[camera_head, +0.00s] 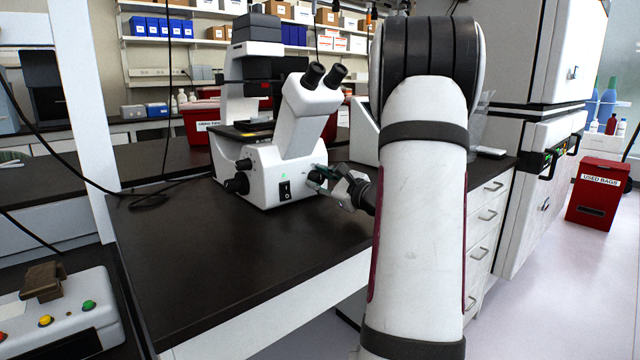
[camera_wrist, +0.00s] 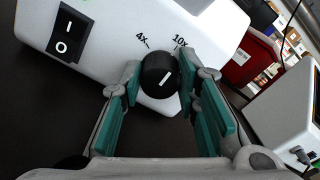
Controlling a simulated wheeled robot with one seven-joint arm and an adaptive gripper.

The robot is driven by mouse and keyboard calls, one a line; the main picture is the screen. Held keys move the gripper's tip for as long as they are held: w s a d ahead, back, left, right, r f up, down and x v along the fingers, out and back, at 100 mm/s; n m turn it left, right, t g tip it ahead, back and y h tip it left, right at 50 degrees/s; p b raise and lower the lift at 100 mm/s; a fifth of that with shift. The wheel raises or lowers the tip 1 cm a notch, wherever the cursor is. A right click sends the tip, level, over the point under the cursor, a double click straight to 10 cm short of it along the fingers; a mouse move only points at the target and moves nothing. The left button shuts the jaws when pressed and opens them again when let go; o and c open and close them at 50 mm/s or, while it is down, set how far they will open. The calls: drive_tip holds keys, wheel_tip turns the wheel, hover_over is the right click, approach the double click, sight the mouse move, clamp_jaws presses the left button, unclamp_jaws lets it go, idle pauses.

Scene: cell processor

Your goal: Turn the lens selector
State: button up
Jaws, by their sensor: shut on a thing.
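The lens selector (camera_wrist: 160,75) is a round black knob with a white line on the front of the white microscope (camera_head: 285,165). The labels 4X and 10X are printed on the body above it. In the wrist view the knob's white line slants up to the right, towards the 10X side. My gripper (camera_wrist: 158,88) has its green-padded fingers on either side of the knob, shut on it. In the head view my gripper (camera_head: 335,178) is at the microscope's front right, and the fingers hide most of the knob.
A power switch (camera_wrist: 70,33) sits left of the selector. The dark bench top (camera_head: 230,260) in front is clear. A control box with coloured buttons (camera_head: 60,315) is at the lower left. A red bin (camera_head: 600,190) stands on the floor at right.

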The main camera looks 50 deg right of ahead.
drive_tip(key=o, duration=1.2)
drive_tip(key=shift+c, duration=0.2)
drive_tip(key=shift+s, duration=0.1)
drive_tip(key=v, duration=1.1)
drive_tip(key=shift+s, duration=0.4)
